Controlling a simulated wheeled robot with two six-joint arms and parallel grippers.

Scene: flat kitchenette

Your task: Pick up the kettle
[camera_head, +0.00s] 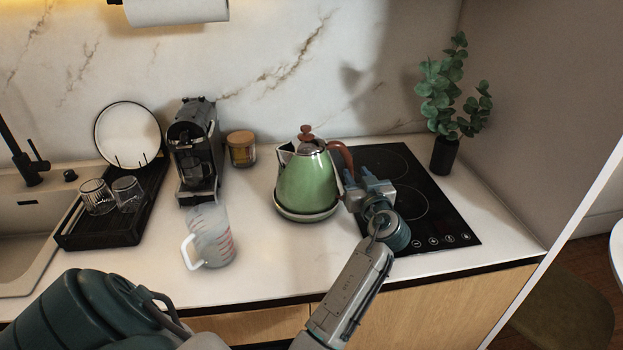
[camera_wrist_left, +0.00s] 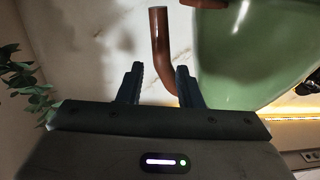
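The green kettle (camera_head: 308,186) with a brown lid knob and brown handle (camera_head: 344,156) stands upright on its base on the counter, left of the cooktop. My left gripper (camera_head: 362,180) is at the handle side of the kettle, low beside the handle. In the left wrist view, the gripper's two dark fingers (camera_wrist_left: 158,85) are apart. The brown handle (camera_wrist_left: 160,40) shows in the gap between them, with the green kettle body (camera_wrist_left: 250,60) to the right. I see no clear contact of either finger with the handle. My right gripper is not in view.
A measuring jug (camera_head: 212,238) stands front left of the kettle. A coffee machine (camera_head: 194,150) and a lidded jar (camera_head: 241,149) are behind it. A black cooktop (camera_head: 440,222) and a potted plant (camera_head: 445,155) are on the right. A drying rack (camera_head: 100,240) with glasses is left.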

